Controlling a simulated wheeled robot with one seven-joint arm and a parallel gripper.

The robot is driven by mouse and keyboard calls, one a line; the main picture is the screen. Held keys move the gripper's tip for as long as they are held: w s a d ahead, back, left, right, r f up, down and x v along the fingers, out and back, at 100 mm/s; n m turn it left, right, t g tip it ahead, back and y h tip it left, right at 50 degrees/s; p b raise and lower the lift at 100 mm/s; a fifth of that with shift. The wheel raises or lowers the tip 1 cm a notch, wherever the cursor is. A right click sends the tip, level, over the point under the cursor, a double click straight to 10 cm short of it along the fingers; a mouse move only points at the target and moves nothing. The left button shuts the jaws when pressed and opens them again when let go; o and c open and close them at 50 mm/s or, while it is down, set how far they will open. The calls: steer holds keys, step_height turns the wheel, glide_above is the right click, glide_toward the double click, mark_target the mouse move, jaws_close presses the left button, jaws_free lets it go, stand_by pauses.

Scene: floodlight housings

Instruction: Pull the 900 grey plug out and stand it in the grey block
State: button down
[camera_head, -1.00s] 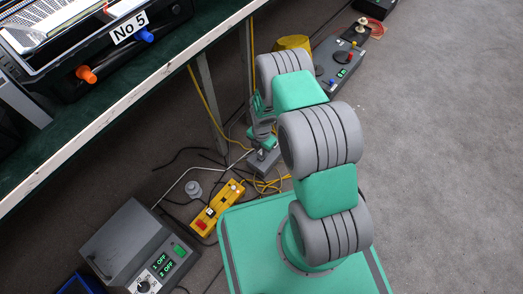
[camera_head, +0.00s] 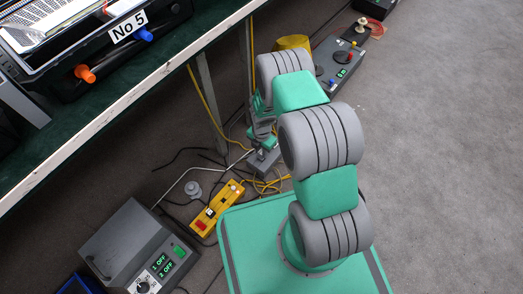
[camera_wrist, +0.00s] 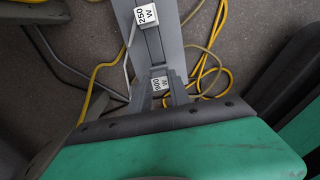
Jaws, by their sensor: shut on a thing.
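My gripper (camera_head: 264,143) points down over the grey block (camera_head: 260,166), beside the bench leg. In the wrist view, my gripper (camera_wrist: 161,94) is shut on the plug with the white 900 W label (camera_wrist: 160,83). The plug is at the near part of the long grey block (camera_wrist: 172,50). I cannot tell whether its foot is in the block or just above it. A plug labelled 250 W (camera_wrist: 146,15) with a pale cable is farther along the block. My gripper hides most of the 900 plug's body.
A yellow socket strip (camera_head: 217,208) with a red switch lies left of my base. Yellow and dark cables lie loose around the block. A grey control box (camera_head: 140,247) reads OFF twice. The bench edge (camera_head: 110,105) overhangs at left.

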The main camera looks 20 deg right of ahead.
steer(key=shift+f+b, duration=1.1)
steer(key=shift+f, duration=0.15)
stand_by(0.4)
steer(key=c, duration=1.1)
jaws_free()
steer(key=shift+r, duration=0.1)
steer(key=shift+c, duration=0.2)
steer(key=shift+r, duration=0.1)
step_height(320, 180, up, 7)
steer(key=p, duration=0.5)
steer(key=shift+s, duration=0.1)
